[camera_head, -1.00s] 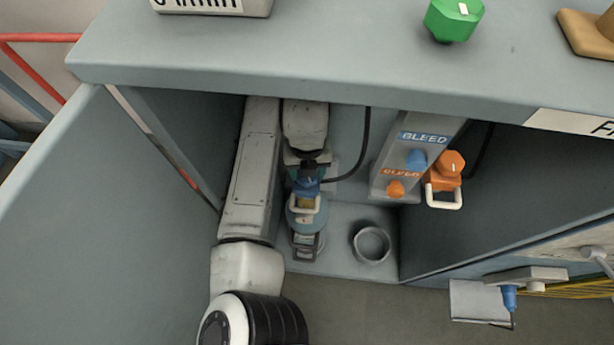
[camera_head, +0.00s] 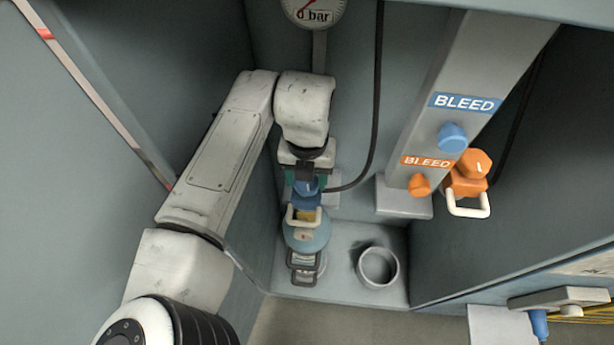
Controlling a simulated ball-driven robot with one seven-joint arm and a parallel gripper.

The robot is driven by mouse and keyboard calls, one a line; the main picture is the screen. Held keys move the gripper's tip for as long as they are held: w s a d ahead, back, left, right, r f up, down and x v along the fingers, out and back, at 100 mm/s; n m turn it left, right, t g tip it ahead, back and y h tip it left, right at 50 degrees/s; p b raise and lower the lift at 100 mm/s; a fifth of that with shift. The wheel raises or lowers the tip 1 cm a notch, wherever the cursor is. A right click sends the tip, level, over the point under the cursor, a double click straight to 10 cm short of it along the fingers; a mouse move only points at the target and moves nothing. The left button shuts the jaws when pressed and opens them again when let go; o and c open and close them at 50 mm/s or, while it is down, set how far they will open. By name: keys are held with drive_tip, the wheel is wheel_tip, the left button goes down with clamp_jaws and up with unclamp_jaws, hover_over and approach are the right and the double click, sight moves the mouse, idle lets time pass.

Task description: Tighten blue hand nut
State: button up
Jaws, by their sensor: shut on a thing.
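The blue hand nut (camera_head: 307,185) sits at the top of a light blue cylinder (camera_head: 306,238) standing in the cabinet bay. A white looped handle (camera_head: 303,216) is just below the nut. My gripper (camera_head: 306,178) reaches down from above and is shut on the blue hand nut. The gripper body hides the nut's upper part, and the fingertips are small and dark in the view.
A grey column with a blue knob (camera_head: 452,138) and an orange knob (camera_head: 419,185), labelled BLEED, stands to the right. An orange fitting (camera_head: 467,174) hangs beside it. An empty grey ring (camera_head: 378,266) is on the bay floor. A black hose (camera_head: 376,110) runs behind. A gauge (camera_head: 314,10) reads 0 bar.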

drive_tip(key=shift+w+r, duration=0.1)
drive_tip(key=o, duration=1)
drive_tip(key=shift+o, duration=0.2)
wheel_tip(320, 180, up, 11)
